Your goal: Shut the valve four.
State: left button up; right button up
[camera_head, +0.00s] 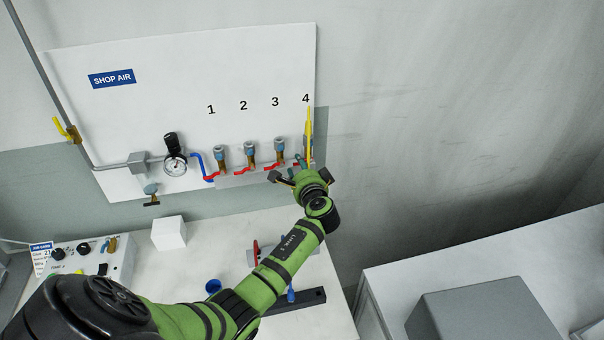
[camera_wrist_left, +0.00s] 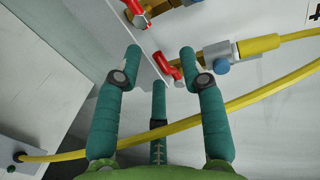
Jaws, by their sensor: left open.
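The air panel (camera_head: 230,60) carries valves numbered 1 to 4. Valve four sits under the "4" label (camera_head: 306,98) and is mostly hidden behind my left gripper (camera_head: 292,171) in the head view. In the left wrist view, its red handle (camera_wrist_left: 170,71) is near the fingertips, with a brass body and a yellow hose running to the right. My left gripper (camera_wrist_left: 166,62) has its teal fingers spread, with the handle between them. I cannot tell whether a finger touches it. The neighbouring red handle (camera_wrist_left: 141,18) shows just beyond. My right gripper is out of view.
Red-handled valve three (camera_head: 275,165) is close beside the gripper. A yellow hose (camera_head: 309,135) hangs at valve four and crosses the left wrist view (camera_wrist_left: 180,123). A pressure gauge (camera_head: 175,165) is further left. A white bench (camera_head: 200,255) with small items lies below.

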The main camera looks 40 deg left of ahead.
pick_arm(q)
jog(key=v, duration=1.2)
jog(key=shift+a, duration=0.1)
